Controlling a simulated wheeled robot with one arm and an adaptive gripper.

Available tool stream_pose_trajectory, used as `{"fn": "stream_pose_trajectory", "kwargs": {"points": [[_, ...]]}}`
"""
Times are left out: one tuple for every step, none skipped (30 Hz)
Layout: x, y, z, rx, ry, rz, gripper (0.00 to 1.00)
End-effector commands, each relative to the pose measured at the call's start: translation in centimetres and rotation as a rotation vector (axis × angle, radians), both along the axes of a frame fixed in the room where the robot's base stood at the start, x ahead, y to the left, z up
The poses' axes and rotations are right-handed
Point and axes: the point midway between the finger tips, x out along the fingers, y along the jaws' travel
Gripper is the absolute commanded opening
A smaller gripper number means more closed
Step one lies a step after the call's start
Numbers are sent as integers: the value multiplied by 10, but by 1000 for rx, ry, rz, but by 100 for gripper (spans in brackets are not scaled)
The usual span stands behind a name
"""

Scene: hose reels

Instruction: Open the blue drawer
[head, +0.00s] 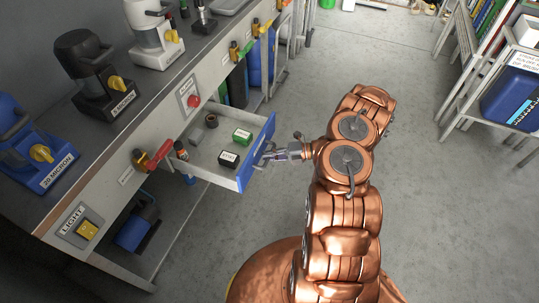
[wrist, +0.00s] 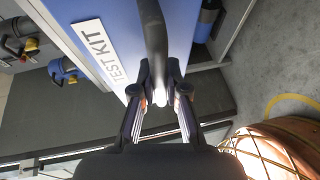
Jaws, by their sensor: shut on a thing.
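The blue drawer (head: 258,152) stands pulled out from the workbench, with its blue front facing my arm. In the wrist view the blue drawer front (wrist: 90,12) carries a white "TEST KIT" label. A dark bar handle (wrist: 153,40) runs down from the top of that view to between my fingers. My gripper (wrist: 160,98) is shut on the handle. In the head view my gripper (head: 268,155) is at the drawer front, and the handle is mostly hidden by it.
The workbench (head: 150,115) on the left carries blue, black and white machines. A red-handled valve (head: 160,155) and a light switch (head: 85,229) are on its front. A shelf with a blue container (head: 512,98) stands at the right. The grey floor between is clear.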

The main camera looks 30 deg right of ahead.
Motion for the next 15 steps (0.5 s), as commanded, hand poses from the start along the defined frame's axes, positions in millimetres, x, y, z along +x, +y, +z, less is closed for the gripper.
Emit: {"fn": "stream_pose_trajectory", "kwargs": {"points": [[0,0,0,-1,0,-2,0],[0,-1,0,0,0,-2,0],[0,-1,0,0,0,-2,14],[0,-1,0,0,0,-2,17],[0,0,0,0,0,-2,20],[0,0,0,0,0,-2,24],[0,0,0,0,0,-2,27],[0,0,0,0,0,-2,30],[0,0,0,0,0,-2,35],[0,0,0,0,0,-1,38],[0,0,0,0,0,-1,39],[0,0,0,0,0,-1,39],[0,0,0,0,0,-1,39],[0,0,0,0,0,-1,39],[0,0,0,0,0,-1,39]]}}
